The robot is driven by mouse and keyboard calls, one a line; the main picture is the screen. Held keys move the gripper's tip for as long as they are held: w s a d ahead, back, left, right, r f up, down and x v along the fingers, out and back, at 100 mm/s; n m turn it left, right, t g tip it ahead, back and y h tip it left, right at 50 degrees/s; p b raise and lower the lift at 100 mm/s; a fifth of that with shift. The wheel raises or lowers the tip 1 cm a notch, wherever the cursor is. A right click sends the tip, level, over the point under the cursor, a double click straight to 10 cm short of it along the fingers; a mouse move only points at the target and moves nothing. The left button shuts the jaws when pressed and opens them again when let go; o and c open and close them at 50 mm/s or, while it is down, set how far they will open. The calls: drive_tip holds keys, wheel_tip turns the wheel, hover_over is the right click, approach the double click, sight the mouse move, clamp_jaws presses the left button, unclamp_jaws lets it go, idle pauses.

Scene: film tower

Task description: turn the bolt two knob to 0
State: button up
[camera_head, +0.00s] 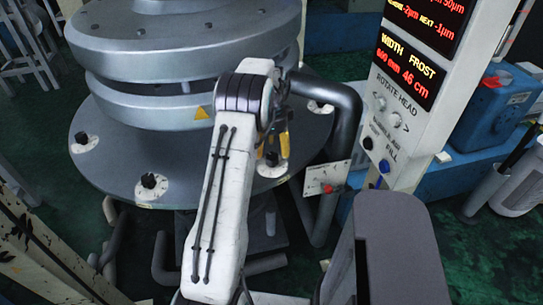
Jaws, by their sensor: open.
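A wide grey round plate (120,160) at the foot of the film tower carries several black bolt knobs on white dials. One knob (271,159) sits at the front right of the plate, right by my gripper. Others are at the front (150,181), at the left (82,138) and at the right (317,105). I cannot read their labels or settings, so I cannot tell which is bolt two. My gripper (274,149), with yellow parts, points down just above the front right knob. It is open; my arm partly hides it, and contact with the knob is unclear.
A thick dark pipe (347,120) bends down right of my gripper. Beside it is a small white panel (328,178) with a red knob. A tall control column (405,135) with red displays and buttons stands further right. A blue machine (498,105) is behind it.

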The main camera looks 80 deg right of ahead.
sight(272, 155)
wheel_tip(272, 155, up, 8)
drive_tip(key=shift+d, duration=0.15)
idle(0.3)
idle(0.8)
